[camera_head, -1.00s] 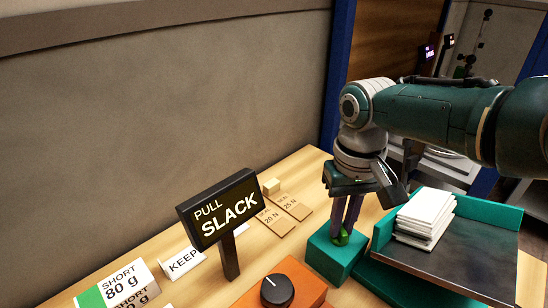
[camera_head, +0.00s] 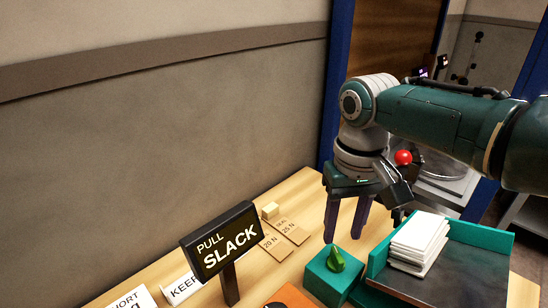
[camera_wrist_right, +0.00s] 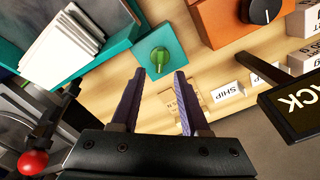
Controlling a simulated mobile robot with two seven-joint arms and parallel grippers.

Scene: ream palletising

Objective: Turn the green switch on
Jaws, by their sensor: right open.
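The green switch (camera_head: 336,260) is a rotary knob on top of a teal box (camera_head: 322,278). It stands free, with nothing touching it. In the right wrist view the switch (camera_wrist_right: 160,57) lies just beyond the fingertips, and its ridge runs roughly up and down the picture. My right gripper (camera_head: 343,237) points down above the switch, open and empty, with its two purple fingers apart. Those fingers also show in the right wrist view (camera_wrist_right: 159,75). My left gripper is not in view.
A black knob on an orange box (camera_head: 290,296) and a "PULL SLACK" sign (camera_head: 222,240) stand left of the switch. A teal tray (camera_head: 482,238) with a white paper stack (camera_head: 420,240) is on the right. Tags and a "KEEP" card (camera_head: 183,288) lie on the wooden table.

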